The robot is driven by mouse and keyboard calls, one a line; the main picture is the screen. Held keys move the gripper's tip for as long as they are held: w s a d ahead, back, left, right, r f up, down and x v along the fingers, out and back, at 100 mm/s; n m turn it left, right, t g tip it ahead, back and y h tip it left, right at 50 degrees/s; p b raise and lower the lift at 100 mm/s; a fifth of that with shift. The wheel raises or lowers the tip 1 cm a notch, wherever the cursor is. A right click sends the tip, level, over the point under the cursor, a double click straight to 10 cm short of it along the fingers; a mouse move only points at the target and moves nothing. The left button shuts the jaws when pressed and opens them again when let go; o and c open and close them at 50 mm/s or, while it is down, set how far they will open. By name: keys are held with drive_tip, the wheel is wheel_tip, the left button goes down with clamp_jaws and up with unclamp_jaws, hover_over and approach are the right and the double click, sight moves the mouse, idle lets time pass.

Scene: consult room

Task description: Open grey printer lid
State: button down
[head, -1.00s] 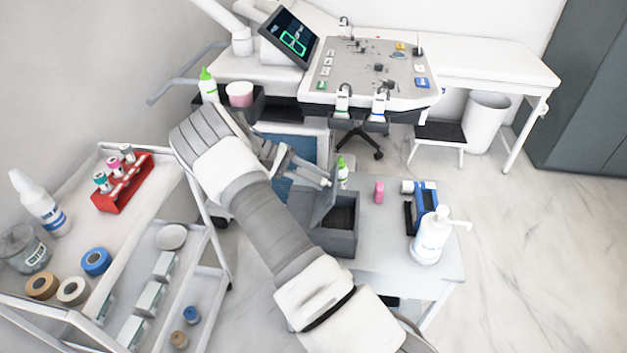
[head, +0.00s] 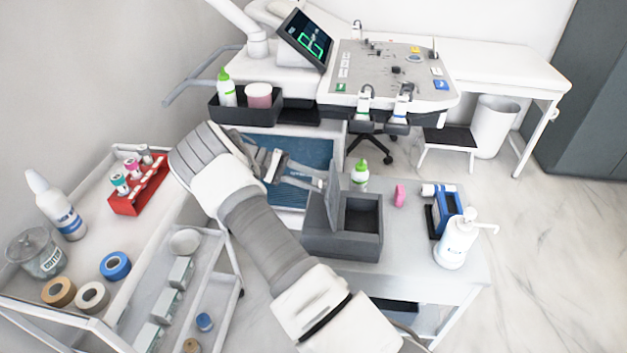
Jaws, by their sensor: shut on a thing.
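The grey printer (head: 343,245) is a dark grey box on the small white table, right of my arm. Its lid (head: 333,198) stands raised, close to upright, along the box's left side. The dark inside of the box shows. My gripper (head: 322,178) reaches in from the left and its fingers meet the upper part of the lid, shut on it. The exact contact of the fingertips is small and partly hidden by the lid.
On the small table (head: 415,265) are a green-capped bottle (head: 360,176), a pink item (head: 400,196), a blue device (head: 448,212) and a white pump bottle (head: 456,243). A loaded trolley (head: 88,215) stands left. A control console (head: 390,75) is behind.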

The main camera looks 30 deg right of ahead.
drive_tip(key=shift+s+a+f, duration=0.1)
drive_tip(key=shift+s+f, duration=0.2)
drive_tip(key=shift+f, duration=0.5)
drive_tip(key=c, duration=0.6)
unclamp_jaws()
drive_tip(key=shift+r, duration=0.15)
drive_tip(key=shift+w+r, duration=0.1)
drive_tip(key=shift+w, duration=0.1)
drive_tip(key=shift+w+r, duration=0.1)
drive_tip(key=v, duration=1.1)
drive_tip(key=shift+w+a+r+p, duration=0.15)
drive_tip(key=shift+w+a+p, duration=0.05)
drive_tip(key=shift+a+p, duration=0.1)
